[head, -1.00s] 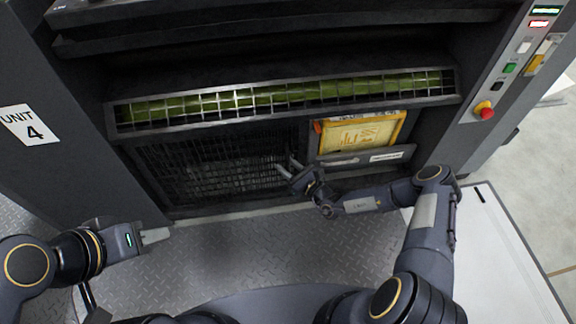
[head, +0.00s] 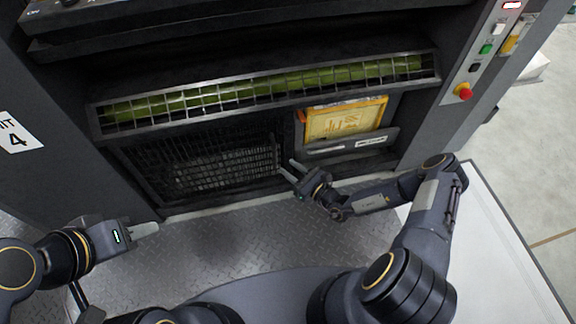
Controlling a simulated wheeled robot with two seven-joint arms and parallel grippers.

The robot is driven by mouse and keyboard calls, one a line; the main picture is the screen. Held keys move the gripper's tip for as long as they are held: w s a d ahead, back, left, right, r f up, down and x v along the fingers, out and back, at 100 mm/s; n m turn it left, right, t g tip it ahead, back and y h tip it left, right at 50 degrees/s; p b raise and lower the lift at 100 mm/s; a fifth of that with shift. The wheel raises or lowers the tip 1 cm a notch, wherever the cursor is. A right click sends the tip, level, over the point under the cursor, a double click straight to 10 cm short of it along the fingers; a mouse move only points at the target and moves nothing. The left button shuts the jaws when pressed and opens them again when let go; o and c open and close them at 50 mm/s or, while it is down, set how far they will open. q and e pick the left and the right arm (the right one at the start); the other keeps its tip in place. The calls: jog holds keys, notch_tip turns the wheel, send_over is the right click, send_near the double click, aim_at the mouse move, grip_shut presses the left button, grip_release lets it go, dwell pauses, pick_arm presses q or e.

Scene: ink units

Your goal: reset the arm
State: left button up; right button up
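My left gripper (head: 145,229) is at the lower left, above the diamond-plate floor and clear of the machine. Its fingers look like one grey block, and I cannot tell if they are apart. My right gripper (head: 287,169) is in front of the machine, near the right end of the dark mesh grille (head: 215,165). Its two fingers are spread with nothing between them. I cannot tell whether a fingertip touches the grille.
The dark ink unit (head: 250,65) fills the back, with a barred guard over a green roller (head: 265,92). A yellow panel (head: 345,120) is right of the grille. A red stop button (head: 463,91) is on the right column. A white-topped surface (head: 490,250) lies right of my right arm.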

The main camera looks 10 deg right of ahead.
dwell(0.4)
jog(key=s+r+n+g+y, duration=0.1)
jog(key=s+r+n+g, duration=0.25)
jog(key=r+n, duration=0.35)
jog(key=s+r+n+g+y, duration=0.15)
jog(key=r+n+g, duration=0.3)
jog(key=r, duration=0.55)
jog(key=s+r+n+g+y, duration=0.1)
jog(key=s+r+n+g, duration=0.25)
jog(key=r+n, duration=0.4)
jog(key=s+d+r+n+t+h, duration=0.1)
jog(key=s+d+r+n+h, duration=0.25)
jog(key=s, duration=0.35)
jog(key=s+d+r+n+t+h, duration=0.1)
jog(key=s+d+r+n+h, duration=0.1)
jog(key=s+r+h, duration=0.3)
jog(key=s+d+r+n+h, duration=0.2)
jog(key=s+n, duration=0.1)
jog(key=s, duration=0.5)
notch_tip(320, 180, up, 24)
jog(key=p, duration=2.3)
jog(key=shift+d+f+p, duration=0.15)
jog(key=shift+d+p, duration=0.05)
jog(key=shift+p, duration=0.1)
jog(key=shift+t, duration=0.25)
jog(key=shift+c, duration=0.3)
